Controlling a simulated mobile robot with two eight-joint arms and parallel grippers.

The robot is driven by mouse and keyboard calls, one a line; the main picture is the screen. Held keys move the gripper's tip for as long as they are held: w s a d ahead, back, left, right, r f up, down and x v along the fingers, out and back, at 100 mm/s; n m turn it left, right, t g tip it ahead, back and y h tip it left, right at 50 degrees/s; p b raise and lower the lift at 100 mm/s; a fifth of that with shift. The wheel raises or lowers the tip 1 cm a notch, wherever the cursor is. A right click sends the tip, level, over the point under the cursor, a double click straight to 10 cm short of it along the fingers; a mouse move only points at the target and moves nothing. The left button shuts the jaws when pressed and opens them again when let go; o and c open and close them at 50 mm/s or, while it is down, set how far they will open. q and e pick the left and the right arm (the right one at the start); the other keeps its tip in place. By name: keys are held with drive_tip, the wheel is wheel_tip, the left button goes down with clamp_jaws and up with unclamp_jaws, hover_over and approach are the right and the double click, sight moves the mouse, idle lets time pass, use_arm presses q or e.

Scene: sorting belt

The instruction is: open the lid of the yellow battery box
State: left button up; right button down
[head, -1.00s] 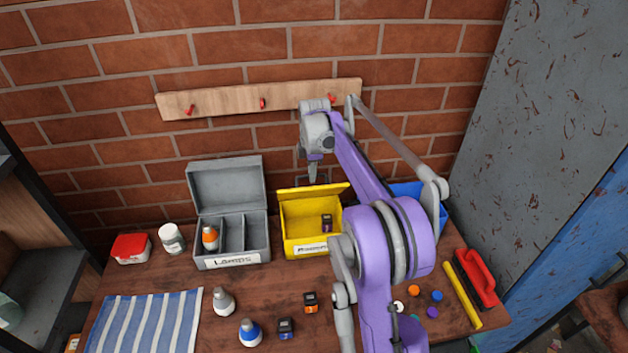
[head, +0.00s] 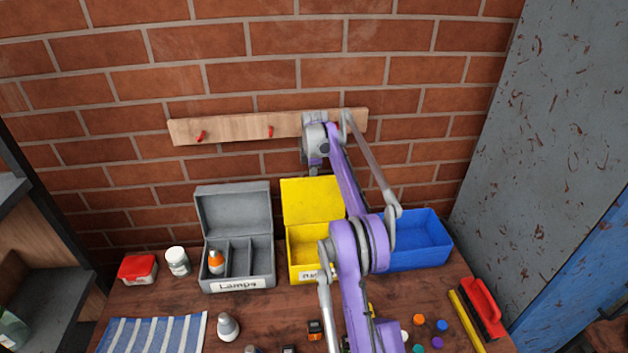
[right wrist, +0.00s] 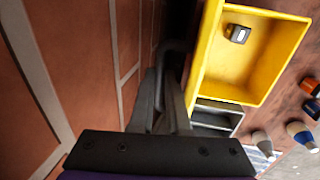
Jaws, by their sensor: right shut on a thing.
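The yellow battery box (head: 305,262) stands at the back of the bench, its front label partly hidden by my right arm. Its yellow lid (head: 312,200) stands raised and upright at the rear, near the brick wall. In the right wrist view, the open yellow box (right wrist: 262,75) holds one dark battery block (right wrist: 238,33). My right gripper (right wrist: 168,75) is behind the lid, shut on a dark handle bar (right wrist: 172,47) at the lid. My left gripper is not in view.
A grey open box (head: 240,283) labelled Lamps stands left of the yellow box; a blue bin (head: 425,245) stands right. The brick wall (head: 230,80) with a wooden hook rail (head: 230,127) is close behind. Bulbs, batteries and coloured caps lie in front.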

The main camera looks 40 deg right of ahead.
drive_tip(key=shift+w+d+r, duration=0.1)
drive_tip(key=shift+w+d, duration=0.1)
drive_tip(key=shift+w, duration=0.05)
idle(0.3)
drive_tip(key=c, duration=1.1)
unclamp_jaws()
drive_tip(key=shift+w, duration=0.1)
drive_tip(key=shift+o, duration=1.1)
drive_tip(key=shift+w+d+f, duration=0.1)
drive_tip(key=shift+w+f, duration=0.05)
drive_tip(key=shift+f, duration=0.1)
drive_tip(key=shift+s+f, duration=0.1)
drive_tip(key=shift+s, duration=0.1)
